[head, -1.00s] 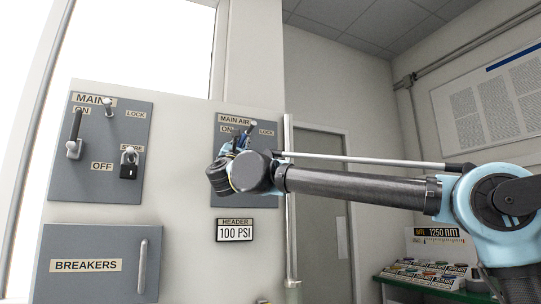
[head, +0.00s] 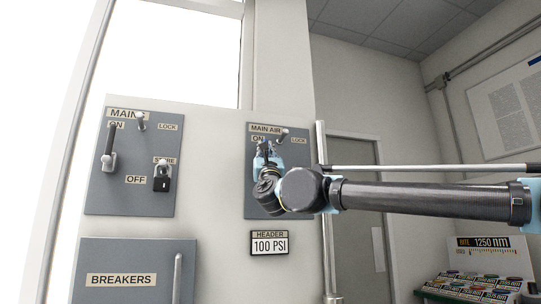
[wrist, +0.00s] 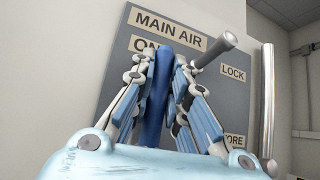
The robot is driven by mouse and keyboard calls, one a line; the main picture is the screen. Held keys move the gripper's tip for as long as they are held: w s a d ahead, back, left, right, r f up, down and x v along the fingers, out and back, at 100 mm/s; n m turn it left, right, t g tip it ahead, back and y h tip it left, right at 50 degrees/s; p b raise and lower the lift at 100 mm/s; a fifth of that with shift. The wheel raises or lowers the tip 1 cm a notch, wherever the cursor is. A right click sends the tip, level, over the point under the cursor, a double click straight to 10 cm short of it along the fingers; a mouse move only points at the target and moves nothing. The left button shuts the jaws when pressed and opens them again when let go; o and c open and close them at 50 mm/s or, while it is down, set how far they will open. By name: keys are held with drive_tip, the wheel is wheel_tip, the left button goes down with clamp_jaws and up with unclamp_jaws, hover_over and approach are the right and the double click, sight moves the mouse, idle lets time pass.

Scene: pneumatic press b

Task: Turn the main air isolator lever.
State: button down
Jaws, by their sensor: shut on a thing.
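The main air panel (head: 253,205) is a grey plate with MAIN AIR, ON and LOCK labels; it also fills much of the wrist view (wrist: 225,100). My gripper (wrist: 161,62) is in front of it, just below the ON label. Its fingers are shut on the main air isolator lever (wrist: 155,100), a dark blue bar standing roughly upright between them. In the head view my gripper (head: 266,155) and wrist cover most of the lever and the lower panel. The lever's pivot is hidden.
A metal peg (head: 281,136) sticks out beside the LOCK label, close to my gripper's right finger. A vertical pipe (head: 326,225) stands right of the panel. Left are the MAIN panel (head: 110,195) with its own lever and padlock, and the BREAKERS door (head: 125,262).

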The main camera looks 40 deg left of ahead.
drive_tip(key=c, duration=1.5)
unclamp_jaws()
drive_tip(key=shift+c, duration=0.2)
drive_tip(key=v, duration=1.2)
drive_tip(key=shift+w, duration=0.1)
